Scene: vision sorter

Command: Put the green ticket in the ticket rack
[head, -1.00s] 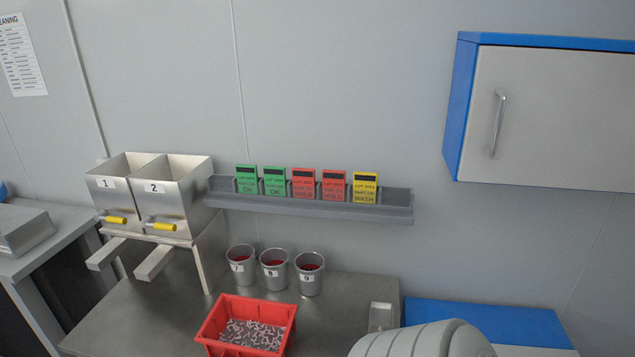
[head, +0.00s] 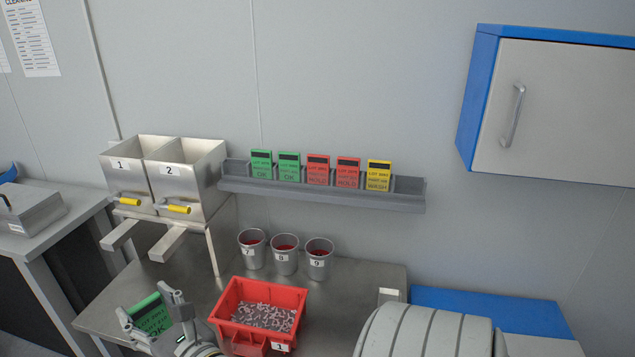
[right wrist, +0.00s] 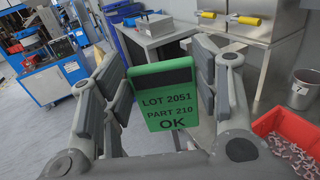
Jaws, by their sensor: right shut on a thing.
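My right gripper (head: 149,307) is shut on a green ticket (head: 152,316), low at the left over the bench's front. In the right wrist view the ticket (right wrist: 163,95) stands upright between the two fingers and reads LOT 2051, PART 210, OK. The grey ticket rack (head: 320,197) is on the wall, above and right of the gripper. It holds two green tickets (head: 275,167), two red tickets (head: 333,171) and a yellow ticket (head: 378,175) in a row. A slot at its right end looks empty. My left gripper is not in view.
A red bin (head: 262,288) of small parts stands right of my gripper. Behind it are three metal cups (head: 285,262). Two steel hoppers (head: 165,170) with yellow handles stand left of the rack. A blue-edged wall cabinet (head: 555,105) hangs at upper right.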

